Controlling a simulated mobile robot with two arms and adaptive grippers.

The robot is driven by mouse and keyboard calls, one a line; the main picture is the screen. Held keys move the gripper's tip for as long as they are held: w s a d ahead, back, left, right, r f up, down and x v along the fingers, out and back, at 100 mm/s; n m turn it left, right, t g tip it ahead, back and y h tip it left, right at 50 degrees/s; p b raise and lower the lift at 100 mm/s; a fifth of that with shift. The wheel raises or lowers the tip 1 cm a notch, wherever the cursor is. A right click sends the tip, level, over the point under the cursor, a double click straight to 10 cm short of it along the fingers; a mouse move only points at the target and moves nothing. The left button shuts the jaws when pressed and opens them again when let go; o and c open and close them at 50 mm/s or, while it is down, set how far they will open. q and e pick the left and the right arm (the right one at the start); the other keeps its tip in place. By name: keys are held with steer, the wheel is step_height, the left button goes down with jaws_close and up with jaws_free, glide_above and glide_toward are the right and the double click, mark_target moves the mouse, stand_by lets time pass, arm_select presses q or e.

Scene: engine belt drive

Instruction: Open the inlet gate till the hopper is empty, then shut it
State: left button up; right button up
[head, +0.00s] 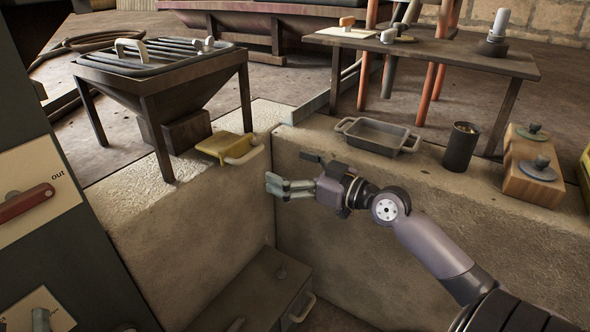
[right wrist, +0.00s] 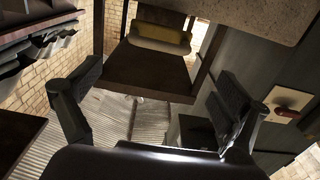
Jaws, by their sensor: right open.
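The hopper (head: 155,100) is a dark funnel on legs at the left of the head view, with a barred grate (head: 155,55) on top. I cannot tell how full it is. A yellow plate with a pale handle (head: 243,151), apparently the inlet gate (head: 222,146), sits at the wall corner beside the hopper's dark outlet box (head: 187,130). My right gripper (head: 285,172) is open and empty, to the right of and slightly below the handle, apart from it. Its spread fingers (right wrist: 158,78) also show in the right wrist view. My left gripper is out of view.
A grey tray (head: 374,136), a dark cup (head: 461,147) and a wooden block with knobs (head: 533,172) stand on the right-hand ledge. A low bench (head: 440,58) stands behind. A panel with a red lever (head: 25,202) is at the left. A lidded box (head: 255,290) lies below.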

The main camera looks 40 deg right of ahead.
steer(key=shift+s+d, duration=0.2)
steer(key=shift+s, duration=0.5)
